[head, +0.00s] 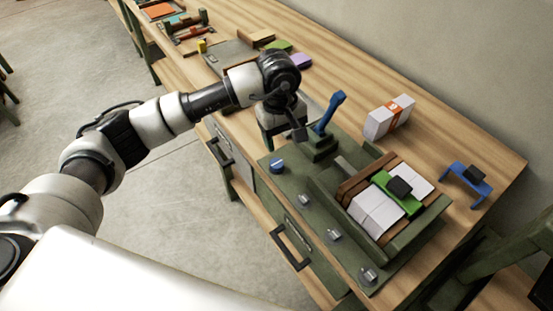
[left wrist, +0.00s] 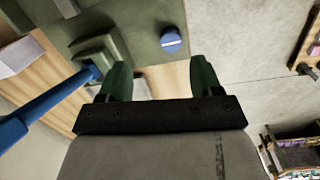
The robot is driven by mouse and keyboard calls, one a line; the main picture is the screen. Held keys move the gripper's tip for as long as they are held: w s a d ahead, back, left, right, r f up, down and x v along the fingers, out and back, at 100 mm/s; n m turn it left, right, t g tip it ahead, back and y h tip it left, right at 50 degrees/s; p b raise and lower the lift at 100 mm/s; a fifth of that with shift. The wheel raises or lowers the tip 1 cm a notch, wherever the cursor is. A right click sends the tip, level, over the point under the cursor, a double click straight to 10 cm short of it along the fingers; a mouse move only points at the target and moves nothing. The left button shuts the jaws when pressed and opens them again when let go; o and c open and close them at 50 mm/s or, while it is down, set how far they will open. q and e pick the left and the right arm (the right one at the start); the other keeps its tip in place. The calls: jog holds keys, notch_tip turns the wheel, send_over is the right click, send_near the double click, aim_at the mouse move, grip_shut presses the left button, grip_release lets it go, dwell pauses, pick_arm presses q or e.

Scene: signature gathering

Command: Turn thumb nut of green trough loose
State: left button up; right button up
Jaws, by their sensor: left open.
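The green trough (head: 318,213) is fixed on a dark green base at the right end of the wooden bench and holds white paper stacks. A round blue knob with a pale bar across its top, which looks like the thumb nut (head: 277,165), sits at the base's near left corner. It also shows in the left wrist view (left wrist: 171,40), ahead of the fingers. My left gripper (left wrist: 158,80) is open and empty, with its two green fingers apart and short of the knob. In the head view the wrist partly hides the gripper. My right gripper is out of view.
A blue lever (head: 330,112) on a green block stands close to my left gripper. Several grey knobs (head: 333,235) line the base's front edge. A banded white paper pack (head: 390,118) and a blue bracket (head: 467,181) lie behind. Drawers with black handles (head: 290,247) are below.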

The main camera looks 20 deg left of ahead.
aim_at(277, 163)
pick_arm(q)
jog(key=shift+y, duration=0.5)
jog(key=f+p, duration=0.1)
jog(key=f, duration=0.2)
jog(key=a+f+p, duration=0.1)
jog(key=f, duration=0.2)
jog(key=f+p, duration=0.1)
jog(key=f, duration=0.2)
jog(key=shift+w+a+f, duration=0.1)
jog(key=shift+w+a, duration=0.15)
jog(key=shift+a, duration=0.1)
jog(key=shift+f, duration=0.55)
jog(key=c, duration=0.9)
